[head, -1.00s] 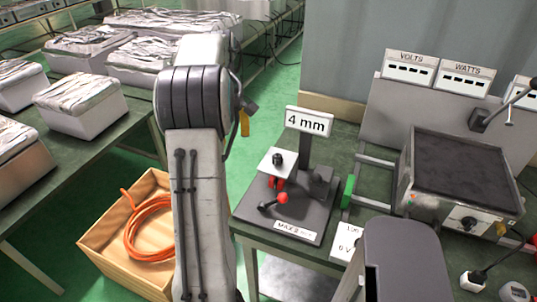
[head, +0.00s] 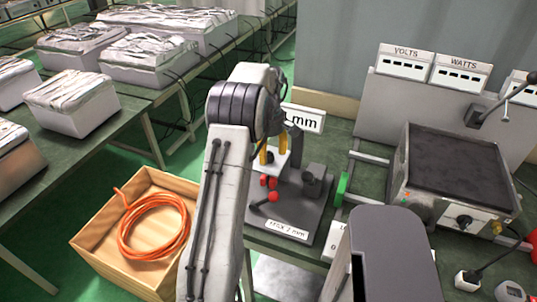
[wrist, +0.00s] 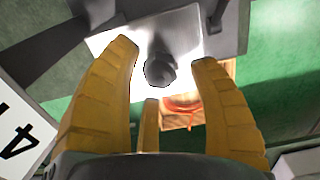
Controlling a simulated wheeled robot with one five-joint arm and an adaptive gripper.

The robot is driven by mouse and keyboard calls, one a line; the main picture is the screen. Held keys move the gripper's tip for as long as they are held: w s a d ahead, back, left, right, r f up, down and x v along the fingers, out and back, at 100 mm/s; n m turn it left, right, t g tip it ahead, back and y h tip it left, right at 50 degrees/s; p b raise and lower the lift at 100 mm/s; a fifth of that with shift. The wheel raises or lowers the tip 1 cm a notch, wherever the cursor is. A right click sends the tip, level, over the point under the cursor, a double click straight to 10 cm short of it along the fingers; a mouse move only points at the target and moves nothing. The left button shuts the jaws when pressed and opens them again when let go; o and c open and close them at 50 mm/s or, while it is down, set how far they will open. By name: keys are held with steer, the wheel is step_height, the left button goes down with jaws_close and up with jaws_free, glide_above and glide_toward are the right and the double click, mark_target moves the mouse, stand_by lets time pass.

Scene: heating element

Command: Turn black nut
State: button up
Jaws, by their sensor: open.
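The black nut (wrist: 159,70) sits on top of a white plate (wrist: 188,30) on the bench fixture. In the wrist view it lies between and just beyond the yellow fingers of my gripper (wrist: 165,75), which are spread apart and hold nothing. In the head view the yellow fingers (head: 274,150) stand over the white plate (head: 281,163), around or beside the nut (head: 268,157), which is partly hidden. Whether the fingers touch the nut I cannot tell.
The fixture's dark base (head: 300,205) has red knobs (head: 268,181) below the plate. A "4 mm" sign (head: 305,117) stands close behind my gripper, partly covered. A heater box (head: 455,175) is at right. A wooden crate with an orange hose (head: 155,230) is on the floor at left.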

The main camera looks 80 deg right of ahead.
steer(key=shift+f, duration=0.7)
jaws_close()
